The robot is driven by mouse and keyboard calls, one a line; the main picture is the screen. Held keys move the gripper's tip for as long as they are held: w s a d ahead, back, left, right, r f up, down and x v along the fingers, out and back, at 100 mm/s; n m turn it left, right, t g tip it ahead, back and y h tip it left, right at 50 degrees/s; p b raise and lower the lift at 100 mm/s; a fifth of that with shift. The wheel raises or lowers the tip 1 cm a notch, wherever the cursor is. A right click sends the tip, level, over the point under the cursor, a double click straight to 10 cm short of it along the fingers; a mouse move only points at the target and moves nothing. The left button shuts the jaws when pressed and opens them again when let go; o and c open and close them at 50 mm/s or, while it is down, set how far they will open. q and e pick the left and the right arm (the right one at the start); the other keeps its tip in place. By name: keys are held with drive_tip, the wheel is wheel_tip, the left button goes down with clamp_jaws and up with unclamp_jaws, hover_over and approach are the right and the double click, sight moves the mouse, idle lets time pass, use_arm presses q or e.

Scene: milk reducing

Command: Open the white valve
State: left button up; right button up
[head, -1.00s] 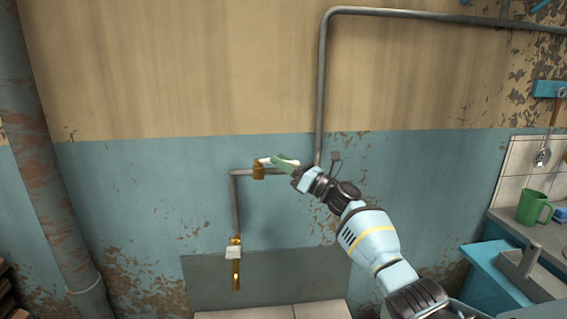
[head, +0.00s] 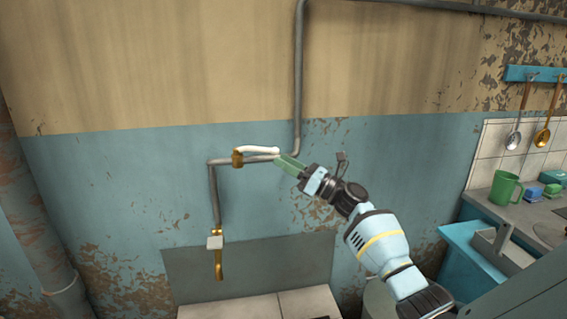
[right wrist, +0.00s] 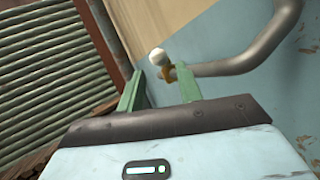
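The white valve handle (head: 262,151) is a lever on a brass fitting (head: 237,158) in the grey wall pipe. It lies nearly level along the pipe and points right. My right gripper (head: 281,160) is by the handle's free end, its green fingers pointing left. In the right wrist view the gripper (right wrist: 160,84) is open, with a clear gap between the fingers. The white handle end (right wrist: 157,56) shows beyond that gap, with the brass fitting (right wrist: 167,73) below it. I cannot tell whether a finger touches the handle. My left gripper is not in view.
The grey pipe (head: 298,80) rises beside my right gripper. A brass tap (head: 218,262) hangs below on the left. A thick rusty pipe (head: 35,230) stands at far left. A counter with a green mug (head: 505,188) is at right, below hanging ladles (head: 513,140).

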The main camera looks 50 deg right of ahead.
drive_tip(key=shift+c, duration=0.2)
